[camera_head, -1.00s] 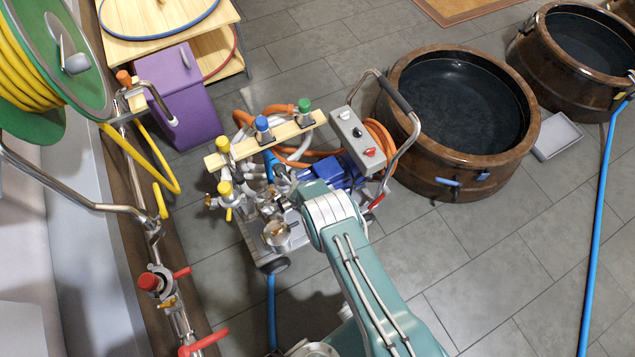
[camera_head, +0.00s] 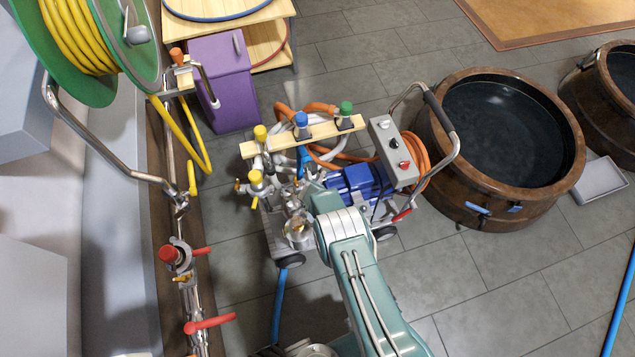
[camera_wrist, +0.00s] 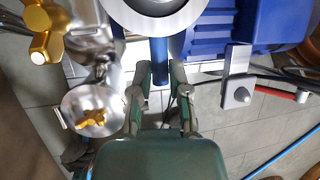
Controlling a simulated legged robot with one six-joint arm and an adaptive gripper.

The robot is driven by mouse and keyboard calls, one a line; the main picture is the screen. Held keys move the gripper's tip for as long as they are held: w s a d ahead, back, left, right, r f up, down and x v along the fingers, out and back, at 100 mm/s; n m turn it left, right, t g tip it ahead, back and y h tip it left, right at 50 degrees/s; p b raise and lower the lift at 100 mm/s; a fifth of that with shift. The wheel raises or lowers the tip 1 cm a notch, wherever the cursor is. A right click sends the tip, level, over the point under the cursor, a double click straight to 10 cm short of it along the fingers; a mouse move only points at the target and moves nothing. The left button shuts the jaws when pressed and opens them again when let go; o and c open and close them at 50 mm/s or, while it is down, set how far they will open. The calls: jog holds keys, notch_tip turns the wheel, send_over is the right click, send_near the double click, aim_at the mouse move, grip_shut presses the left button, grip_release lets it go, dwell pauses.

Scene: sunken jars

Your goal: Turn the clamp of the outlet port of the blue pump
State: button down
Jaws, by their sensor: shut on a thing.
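The blue pump (camera_head: 358,184) stands on its wheeled cart near the middle of the head view, just beyond my arm. Its blue ribbed motor fills the upper right of the wrist view (camera_wrist: 240,28). A round metal ring of the port (camera_wrist: 155,22) is at the top of the wrist view. My gripper (camera_wrist: 160,72) reaches up to the underside of this ring. Its fingers are a little apart, closed on the clamp there; the clamp itself is mostly hidden. A blue pipe (camera_wrist: 160,82) shows between the fingers. In the head view my arm hides the gripper.
Yellow-handled valves (camera_head: 255,180) and a metal pot with a yellow knob (camera_wrist: 93,113) sit left of the gripper. The control box (camera_head: 394,150) stands right of the motor. A sunken jar (camera_head: 500,135) lies beyond. A wall pipe with red handles (camera_head: 182,262) runs along the left.

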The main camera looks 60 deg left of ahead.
jog(key=shift+s, duration=0.1)
jog(key=c, duration=0.6)
grip_release()
jog(key=shift+a, duration=0.1)
jog(key=v, duration=1.1)
jog(key=shift+r, duration=0.35)
jog(key=shift+s, duration=0.15)
